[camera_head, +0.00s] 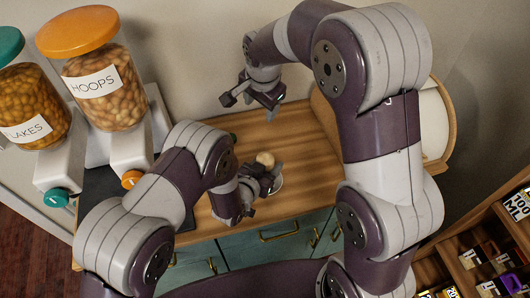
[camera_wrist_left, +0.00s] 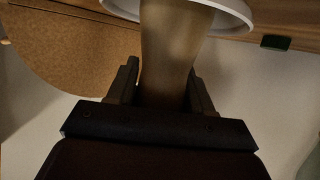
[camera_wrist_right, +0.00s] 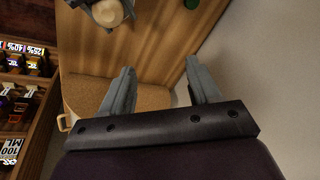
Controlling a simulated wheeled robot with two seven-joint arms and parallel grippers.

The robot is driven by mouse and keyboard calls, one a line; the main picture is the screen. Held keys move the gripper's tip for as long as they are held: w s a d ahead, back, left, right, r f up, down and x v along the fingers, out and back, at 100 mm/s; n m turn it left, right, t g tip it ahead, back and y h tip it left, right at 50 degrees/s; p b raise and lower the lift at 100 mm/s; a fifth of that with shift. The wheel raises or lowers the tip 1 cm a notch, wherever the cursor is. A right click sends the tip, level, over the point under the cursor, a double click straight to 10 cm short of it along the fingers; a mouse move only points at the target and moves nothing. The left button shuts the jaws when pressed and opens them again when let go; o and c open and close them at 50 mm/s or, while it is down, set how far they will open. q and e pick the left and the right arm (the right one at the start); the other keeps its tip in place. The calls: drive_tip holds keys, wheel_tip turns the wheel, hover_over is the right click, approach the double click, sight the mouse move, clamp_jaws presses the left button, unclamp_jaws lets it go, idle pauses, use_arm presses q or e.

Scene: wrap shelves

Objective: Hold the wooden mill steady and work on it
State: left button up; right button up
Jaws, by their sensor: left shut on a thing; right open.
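The wooden mill shows its pale round top (camera_head: 265,159) above the counter in the head view, beside a white saucer (camera_head: 277,184). My left gripper (camera_head: 264,176) is shut around the mill. In the left wrist view the mill's brown body (camera_wrist_left: 175,62) stands between both fingers, with the white saucer (camera_wrist_left: 235,12) at its end. My right gripper (camera_head: 252,98) is open and empty, above the back of the counter and apart from the mill. In the right wrist view its fingers (camera_wrist_right: 160,84) are spread, and the mill's top (camera_wrist_right: 108,12) shows at the upper edge.
The wooden counter (camera_head: 310,150) has clear room right of the mill. Dispensers labelled HOOPS (camera_head: 108,105) and LAKES (camera_head: 30,110) stand at the left. A shelf of small bottles (camera_head: 490,255) is at the lower right. A small green thing (camera_wrist_right: 192,4) is partly visible near the mill.

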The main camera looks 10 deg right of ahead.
sight(265, 157)
drive_tip(key=s+f+m+g, duration=0.1)
drive_tip(key=s+f+g, duration=0.15)
drive_tip(key=s, duration=0.35)
drive_tip(key=shift+g, duration=0.35)
drive_tip(key=f, duration=1)
drive_tip(key=shift+w+a+f, duration=0.2)
drive_tip(key=shift+f, duration=0.05)
drive_tip(key=c, duration=0.8)
